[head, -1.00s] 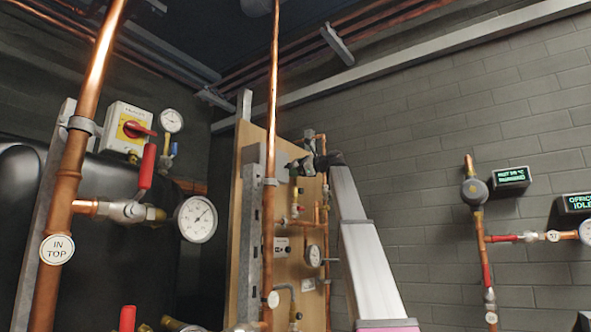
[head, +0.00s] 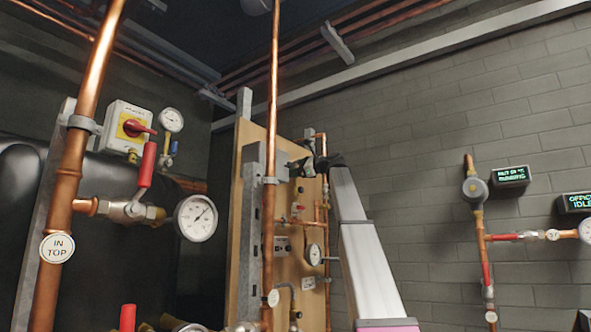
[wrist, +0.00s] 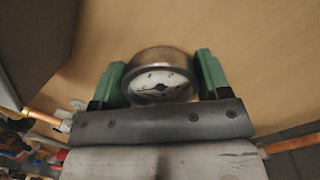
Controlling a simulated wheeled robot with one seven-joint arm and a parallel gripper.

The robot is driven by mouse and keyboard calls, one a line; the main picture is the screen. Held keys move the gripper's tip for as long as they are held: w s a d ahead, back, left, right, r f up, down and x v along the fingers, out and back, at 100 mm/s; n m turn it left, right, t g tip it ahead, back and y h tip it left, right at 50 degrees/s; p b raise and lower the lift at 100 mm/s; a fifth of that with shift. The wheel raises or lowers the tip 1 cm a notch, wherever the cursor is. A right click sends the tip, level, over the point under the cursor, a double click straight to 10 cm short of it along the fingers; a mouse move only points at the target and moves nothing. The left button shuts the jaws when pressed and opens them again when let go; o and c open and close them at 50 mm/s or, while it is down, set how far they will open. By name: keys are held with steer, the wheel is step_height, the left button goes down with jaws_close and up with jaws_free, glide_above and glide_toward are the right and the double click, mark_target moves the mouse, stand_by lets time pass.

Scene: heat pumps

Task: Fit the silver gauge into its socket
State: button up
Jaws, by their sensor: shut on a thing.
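In the wrist view my gripper (wrist: 160,68) has its two green fingers on either side of a silver round gauge (wrist: 158,88). The gauge has a metal case and a pale dial, which partly faces the camera. The jaws are shut on it. In the head view my gripper (head: 301,165) is small, beside the upper part of the wooden board (head: 252,150) and its copper pipework. The gauge cannot be made out clearly there. I cannot pick out its socket in either view.
A vertical copper pipe (head: 271,120) stands in front of the board. Another gauge (head: 314,254) is mounted lower on it. A large copper pipe (head: 67,190) with a red-handled valve and a white gauge (head: 196,218) is at left.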

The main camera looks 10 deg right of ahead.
steer(key=shift+f, duration=1.45)
stand_by(1.6)
steer(key=o, duration=1.2)
steer(key=shift+s+d, duration=0.1)
steer(key=shift+v, duration=4.1)
